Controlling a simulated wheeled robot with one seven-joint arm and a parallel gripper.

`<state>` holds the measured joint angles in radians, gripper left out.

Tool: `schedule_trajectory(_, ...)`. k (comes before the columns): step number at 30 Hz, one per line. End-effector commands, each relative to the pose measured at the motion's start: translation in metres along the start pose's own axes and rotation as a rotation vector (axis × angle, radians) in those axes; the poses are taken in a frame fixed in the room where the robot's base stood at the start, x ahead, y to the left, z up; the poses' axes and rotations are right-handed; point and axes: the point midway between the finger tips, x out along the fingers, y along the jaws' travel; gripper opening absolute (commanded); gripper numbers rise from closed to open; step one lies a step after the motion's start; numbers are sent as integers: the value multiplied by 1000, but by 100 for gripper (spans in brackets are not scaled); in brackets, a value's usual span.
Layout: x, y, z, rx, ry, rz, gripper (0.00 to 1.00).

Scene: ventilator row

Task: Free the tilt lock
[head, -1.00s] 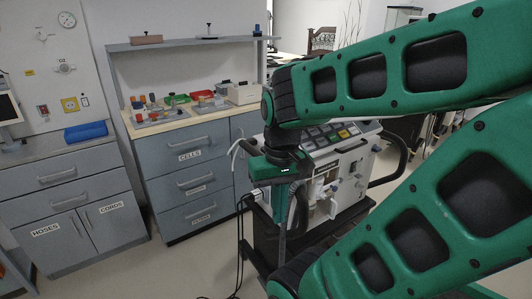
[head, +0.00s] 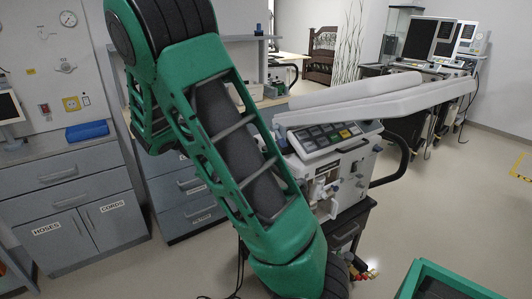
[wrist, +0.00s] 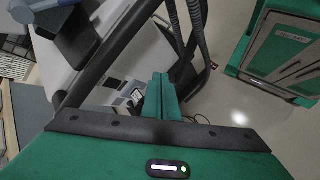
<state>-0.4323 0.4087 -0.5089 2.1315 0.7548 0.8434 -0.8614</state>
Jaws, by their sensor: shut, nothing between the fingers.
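The tilt lock cannot be made out in either view. The ventilator (head: 352,168) stands at the centre of the head view, with a sloped button panel (head: 322,137) and ports on its front. A large white slab (head: 400,101), perhaps its tilted screen, lies nearly level above the panel. In the wrist view my gripper (wrist: 161,82) is shut and empty, its green fingers together. A black bar (wrist: 110,50) runs diagonally left of the fingers. Small pale fittings (wrist: 128,94) are partly hidden behind them. My arm hides part of the ventilator's left side in the head view.
Ribbed hoses (wrist: 197,30) hang beyond the fingers in the wrist view. Grey cabinets (head: 75,205) line the left, with a blue roll (head: 87,131) on top. Other machines (head: 440,50) stand at the back right. The floor (head: 455,190) on the right is open.

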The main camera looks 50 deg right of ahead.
Motion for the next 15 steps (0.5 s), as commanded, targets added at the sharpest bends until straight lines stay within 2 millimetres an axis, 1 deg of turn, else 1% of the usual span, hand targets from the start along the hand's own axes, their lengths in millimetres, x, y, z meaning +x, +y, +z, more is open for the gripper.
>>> schedule_trajectory(3,13,4,-5,-50,-108,101,0)
schedule_trajectory(8,23,15,-4,-101,-253,240,0)
schedule_trajectory(11,24,22,-1,-127,-345,332,0)
schedule_trajectory(15,18,33,3,-156,-472,467,0)
